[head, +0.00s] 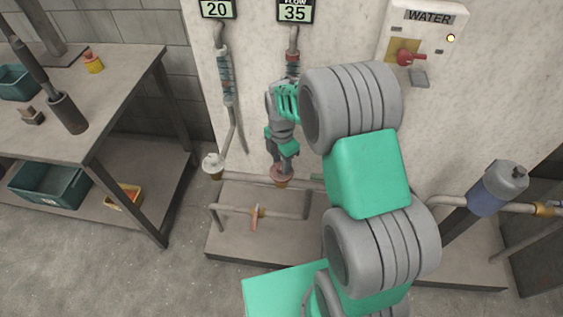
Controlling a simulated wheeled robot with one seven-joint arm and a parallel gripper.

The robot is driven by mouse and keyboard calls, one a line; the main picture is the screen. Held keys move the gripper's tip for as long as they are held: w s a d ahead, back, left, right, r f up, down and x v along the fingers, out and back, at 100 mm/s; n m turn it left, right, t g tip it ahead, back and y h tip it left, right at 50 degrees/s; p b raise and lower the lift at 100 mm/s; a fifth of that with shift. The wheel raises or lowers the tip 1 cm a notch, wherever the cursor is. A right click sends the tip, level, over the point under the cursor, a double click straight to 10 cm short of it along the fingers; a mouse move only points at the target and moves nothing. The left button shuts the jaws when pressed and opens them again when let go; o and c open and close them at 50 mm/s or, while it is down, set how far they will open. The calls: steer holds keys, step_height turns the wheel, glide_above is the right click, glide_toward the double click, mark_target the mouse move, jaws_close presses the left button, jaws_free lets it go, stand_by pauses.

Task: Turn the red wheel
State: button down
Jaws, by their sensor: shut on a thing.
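The red wheel (273,175) is a small, dull red disc on a pipe fitting low against the wall, left of the picture's middle. My gripper (284,163) points down onto it from above and is shut on it. The fingers and arm hide part of the wheel, so the exact grip is hard to see at this size.
A white wheel (213,161) sits on a pipe to the left. An orange lever (256,214) is on the low pipe in front. A WATER panel (424,45) with a red handle hangs at upper right. A workbench (110,85) stands at left; floor is clear before it.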

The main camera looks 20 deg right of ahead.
stand_by(0.4)
steer(key=c, duration=0.9)
jaws_free()
steer(key=shift+c, duration=0.2)
step_height(320, 180, up, 8)
